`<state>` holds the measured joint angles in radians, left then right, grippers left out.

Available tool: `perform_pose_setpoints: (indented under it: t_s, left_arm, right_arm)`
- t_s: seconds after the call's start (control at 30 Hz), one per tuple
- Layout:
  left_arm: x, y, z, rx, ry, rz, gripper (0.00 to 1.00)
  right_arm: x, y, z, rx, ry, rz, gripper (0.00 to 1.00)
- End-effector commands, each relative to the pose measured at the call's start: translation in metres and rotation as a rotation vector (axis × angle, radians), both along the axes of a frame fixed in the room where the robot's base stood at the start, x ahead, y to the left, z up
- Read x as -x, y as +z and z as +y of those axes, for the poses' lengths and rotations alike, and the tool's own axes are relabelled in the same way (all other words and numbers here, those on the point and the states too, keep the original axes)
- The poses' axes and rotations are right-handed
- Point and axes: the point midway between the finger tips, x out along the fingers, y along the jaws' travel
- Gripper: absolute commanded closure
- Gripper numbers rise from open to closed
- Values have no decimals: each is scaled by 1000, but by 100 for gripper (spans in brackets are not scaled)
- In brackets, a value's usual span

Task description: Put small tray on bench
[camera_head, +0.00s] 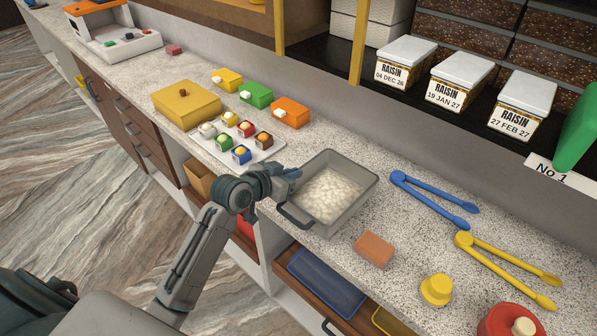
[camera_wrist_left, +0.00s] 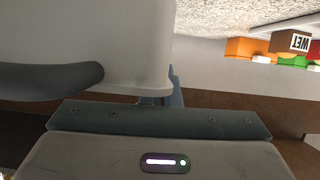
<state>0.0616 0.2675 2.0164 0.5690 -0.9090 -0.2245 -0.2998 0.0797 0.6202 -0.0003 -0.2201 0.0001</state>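A small grey tray (camera_head: 346,170) with a dark handle (camera_head: 296,217) holds many white pieces. It is over the front part of the speckled bench (camera_head: 425,220); I cannot tell whether it rests there or is slightly raised. My left gripper (camera_head: 287,176) is at the tray's left end, by its rim. In the left wrist view, the tray's pale wall (camera_wrist_left: 115,40) and dark handle (camera_wrist_left: 50,78) fill the upper left, close to the gripper. The fingertips are mostly hidden, so their grip does not show. My right gripper is out of view.
Blue tongs (camera_head: 432,198), an orange block (camera_head: 374,248), a yellow knob-topped item (camera_head: 436,289) and yellow tongs (camera_head: 505,268) lie to the right. An open drawer (camera_head: 325,283) sits below the bench edge.

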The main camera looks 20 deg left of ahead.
Motion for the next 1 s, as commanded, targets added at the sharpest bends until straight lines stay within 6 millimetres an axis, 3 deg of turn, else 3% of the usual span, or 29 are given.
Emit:
perform_pose_setpoints:
  t_s: [0.1, 0.23, 0.57, 0.9, 1.0]
  left_arm:
    - [-21, 2, -2, 5, 0, -4, 100]
    - [-31, -1, -3, 3, 0, -3, 100]
    - [-32, -34, -3, 4, 0, -1, 100]
    - [-32, -39, -3, 2, 0, -3, 100]
    - [-32, -40, -3, 0, 0, -1, 80]
  right_arm:
    - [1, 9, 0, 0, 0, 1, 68]
    - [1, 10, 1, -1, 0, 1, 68]
    - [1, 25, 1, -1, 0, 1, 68]
    - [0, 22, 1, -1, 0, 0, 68]
    - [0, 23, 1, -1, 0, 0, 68]
